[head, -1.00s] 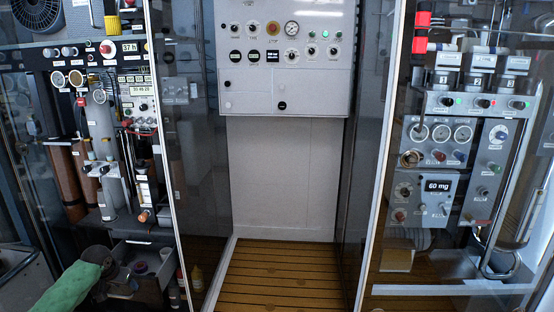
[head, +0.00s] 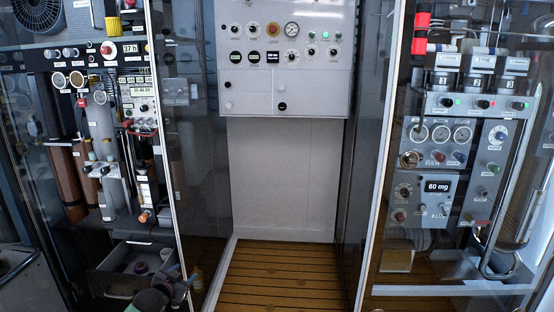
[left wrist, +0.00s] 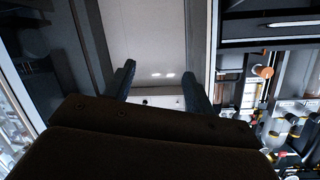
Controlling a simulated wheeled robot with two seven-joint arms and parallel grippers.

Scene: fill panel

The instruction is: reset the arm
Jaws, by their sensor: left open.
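My left gripper (head: 181,282) is low in the head view, at the right front corner of an open grey drawer (head: 108,284). The left wrist view shows its two dark fingers (left wrist: 161,82) spread apart with nothing between them. Beyond them is a pale wall panel. Only the wrist end of my left arm shows, at the bottom edge of the head view. My right gripper is not in view.
The drawer holds a small purple-rimmed round item (head: 140,267). Glass-fronted equipment cabinets stand left and right. A grey control panel (head: 250,92) hangs at the back. The wooden slatted floor (head: 272,272) between the cabinets is clear.

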